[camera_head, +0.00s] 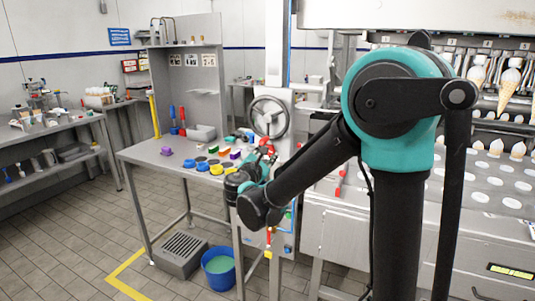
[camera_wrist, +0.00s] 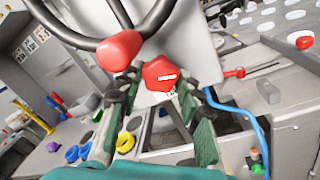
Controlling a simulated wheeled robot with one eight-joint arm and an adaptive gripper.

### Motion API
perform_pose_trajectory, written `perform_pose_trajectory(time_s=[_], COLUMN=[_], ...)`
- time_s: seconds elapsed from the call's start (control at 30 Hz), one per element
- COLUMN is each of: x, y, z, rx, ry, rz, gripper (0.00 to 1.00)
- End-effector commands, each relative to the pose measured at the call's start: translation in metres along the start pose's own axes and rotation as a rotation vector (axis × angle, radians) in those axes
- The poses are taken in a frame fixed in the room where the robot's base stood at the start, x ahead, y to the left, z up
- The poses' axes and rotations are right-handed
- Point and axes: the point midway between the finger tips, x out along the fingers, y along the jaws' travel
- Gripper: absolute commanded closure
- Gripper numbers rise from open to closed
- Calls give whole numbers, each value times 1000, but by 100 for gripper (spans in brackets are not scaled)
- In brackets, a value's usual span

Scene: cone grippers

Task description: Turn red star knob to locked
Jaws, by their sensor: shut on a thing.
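The red star knob (camera_wrist: 161,74) shows in the wrist view, with a small white mark on its face. It sits on a light grey machine panel (camera_wrist: 195,40). My gripper (camera_wrist: 160,84) has one dark, green-padded finger on each side of the knob and is shut on it. In the head view my gripper (camera_head: 254,165) reaches the front of the grey machine column, and the arm runs to it from the right. The knob's locked and unlocked marks cannot be read.
A dark handwheel (camera_head: 268,116) with a red handle (camera_wrist: 118,50) is close beside the knob. A grey bench (camera_head: 150,157) with several coloured knobs stands left. A blue bucket (camera_head: 218,266) is on the floor below. A conveyor with cones (camera_head: 480,175) lies right.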

Motion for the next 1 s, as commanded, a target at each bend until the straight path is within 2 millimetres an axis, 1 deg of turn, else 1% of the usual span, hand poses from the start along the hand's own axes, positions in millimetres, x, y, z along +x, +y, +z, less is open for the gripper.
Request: perform_pose_trajectory(time_s=[1.0], x=[0], y=[2], z=[-2], rx=[951], ry=[-88], rz=[47], gripper=[94])
